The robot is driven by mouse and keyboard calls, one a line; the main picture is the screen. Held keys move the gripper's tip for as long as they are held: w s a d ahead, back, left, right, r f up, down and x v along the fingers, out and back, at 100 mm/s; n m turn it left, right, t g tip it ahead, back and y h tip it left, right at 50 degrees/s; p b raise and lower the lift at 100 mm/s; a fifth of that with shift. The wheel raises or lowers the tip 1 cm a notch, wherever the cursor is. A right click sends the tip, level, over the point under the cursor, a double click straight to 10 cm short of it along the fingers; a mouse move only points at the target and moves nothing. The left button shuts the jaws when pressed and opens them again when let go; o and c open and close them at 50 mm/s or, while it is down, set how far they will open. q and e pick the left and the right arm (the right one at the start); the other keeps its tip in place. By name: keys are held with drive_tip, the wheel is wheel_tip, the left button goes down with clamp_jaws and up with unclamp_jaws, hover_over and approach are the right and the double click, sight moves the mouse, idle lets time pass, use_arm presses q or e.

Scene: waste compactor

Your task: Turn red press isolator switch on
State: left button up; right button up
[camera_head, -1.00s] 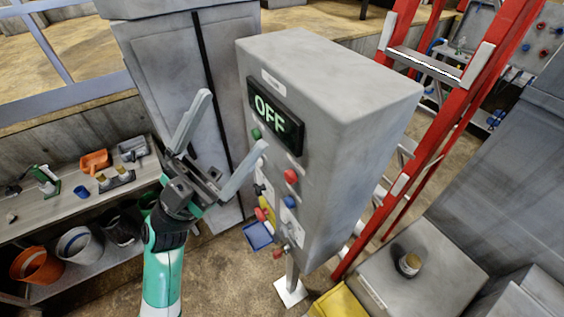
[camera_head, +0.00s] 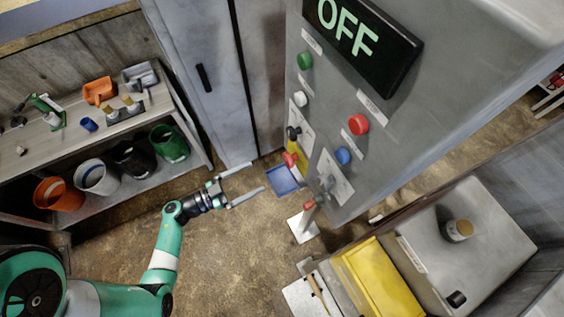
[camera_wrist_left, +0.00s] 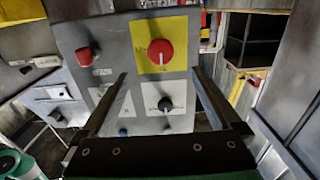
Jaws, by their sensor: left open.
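The grey control box (camera_head: 440,85) shows a lit OFF display. Low on its front, a red rotary knob (camera_head: 290,159) sits on a yellow plate (camera_head: 298,145), seen edge-on in the head view. In the left wrist view the red knob (camera_wrist_left: 160,52) faces me on its yellow plate (camera_wrist_left: 178,28). My left gripper (camera_head: 257,177) is open and empty, its fingers pointing at the panel, left of the knob and apart from it. In the left wrist view the gripper (camera_wrist_left: 160,73) has its fingertips either side, just below the knob. My right gripper is not in view.
A black knob (camera_wrist_left: 165,103) is below the red one; a red button (camera_wrist_left: 85,53) is to its left. Green (camera_head: 305,60), red (camera_head: 358,124) and blue (camera_head: 343,156) buttons are on the box. A shelf (camera_head: 105,125) stands left. A blue dustpan-like item (camera_head: 284,182) lies below.

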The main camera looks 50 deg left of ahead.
sight(286, 161)
use_arm(q)
drive_tip(key=b+x, duration=0.1)
drive_tip(key=x, duration=1)
drive_tip(key=shift+c, duration=0.3)
drive_tip(key=c, duration=1.3)
